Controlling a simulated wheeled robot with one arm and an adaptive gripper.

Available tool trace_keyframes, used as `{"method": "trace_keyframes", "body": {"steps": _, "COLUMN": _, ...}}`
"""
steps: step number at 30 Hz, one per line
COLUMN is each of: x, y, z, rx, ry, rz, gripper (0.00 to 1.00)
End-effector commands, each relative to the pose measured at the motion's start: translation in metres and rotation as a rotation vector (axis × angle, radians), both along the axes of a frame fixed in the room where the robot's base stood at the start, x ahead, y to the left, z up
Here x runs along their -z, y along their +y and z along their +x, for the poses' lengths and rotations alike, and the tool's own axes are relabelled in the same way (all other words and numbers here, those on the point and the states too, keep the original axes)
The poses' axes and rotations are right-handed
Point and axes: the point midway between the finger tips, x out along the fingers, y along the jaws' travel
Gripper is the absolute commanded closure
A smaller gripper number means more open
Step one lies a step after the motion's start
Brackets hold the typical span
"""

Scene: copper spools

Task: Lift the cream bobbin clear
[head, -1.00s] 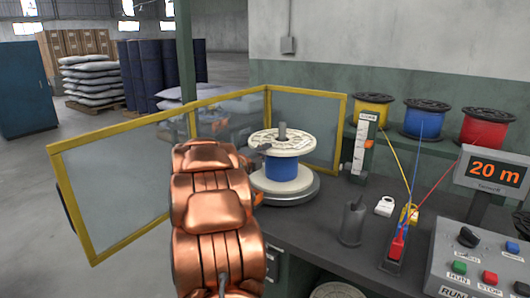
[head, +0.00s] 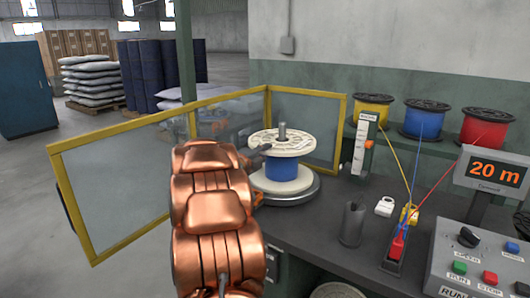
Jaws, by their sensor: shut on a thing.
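The cream bobbin (head: 264,140) with blue winding (head: 281,172) stands upright around a grey spindle (head: 282,130), over a round grey turntable (head: 290,196). My gripper (head: 262,149) is at the left edge of the bobbin's upper flange, shut on the bobbin. Only a dark finger part shows; the rest is hidden behind my copper arm. The spindle top still sticks up through the bobbin's centre. I cannot tell whether there is a gap between the lower flange and the turntable.
A yellow-framed clear guard (head: 160,120) surrounds the bench's left and back. A white gauge post (head: 361,146) stands right of the bobbin, and a dark grey cylinder (head: 352,224) stands in front. Yellow, blue and red spools (head: 425,118) sit on the back shelf. A control panel (head: 480,262) fills the right.

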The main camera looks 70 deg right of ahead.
Motion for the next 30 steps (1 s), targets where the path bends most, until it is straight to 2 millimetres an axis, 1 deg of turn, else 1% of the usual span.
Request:
{"method": "trace_keyframes", "body": {"steps": 4, "x": -0.003, "y": 0.000, "z": 0.000, "rx": -0.001, "ry": 0.000, "rz": 0.001, "gripper": 1.00}}
{"method": "trace_keyframes", "body": {"steps": 8, "x": -0.011, "y": 0.000, "z": 0.001, "rx": -0.001, "ry": -0.001, "rz": -0.001, "gripper": 1.00}}
{"method": "trace_keyframes", "body": {"steps": 30, "x": -0.075, "y": 0.000, "z": 0.000, "rx": 0.000, "ry": -0.004, "rz": -0.007, "gripper": 1.00}}
